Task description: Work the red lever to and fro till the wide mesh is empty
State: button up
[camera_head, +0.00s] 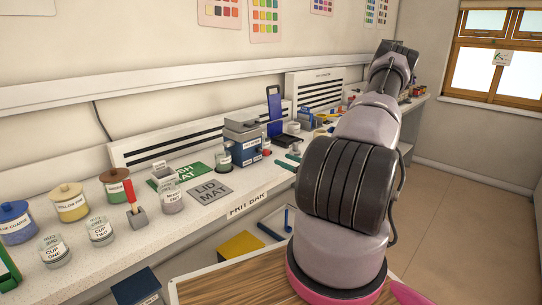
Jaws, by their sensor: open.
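My arm reaches away to the upper right, and my gripper cannot be seen.
A grey lid mat (210,191) lies near the bench's front edge. A blue upright stand (275,112) is beyond the machine. Open floor (470,215) is right.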

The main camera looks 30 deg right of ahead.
aim_at(268, 153)
jog(key=w+a+n, duration=0.1)
jog(key=w, duration=0.2)
jog(key=w+a+n, duration=0.1)
jog(key=w, duration=0.3)
jog(key=w+a+n, duration=0.1)
jog(key=w+a, duration=0.1)
jog(key=w, duration=0.1)
jog(key=shift+w+r+n, duration=0.1)
jog(key=shift+w+n, duration=0.2)
jog(key=shift+n, duration=0.1)
jog(key=shift+c, duration=0.3)
grip_shut()
dwell(0.8)
jog(key=shift+a, duration=0.15)
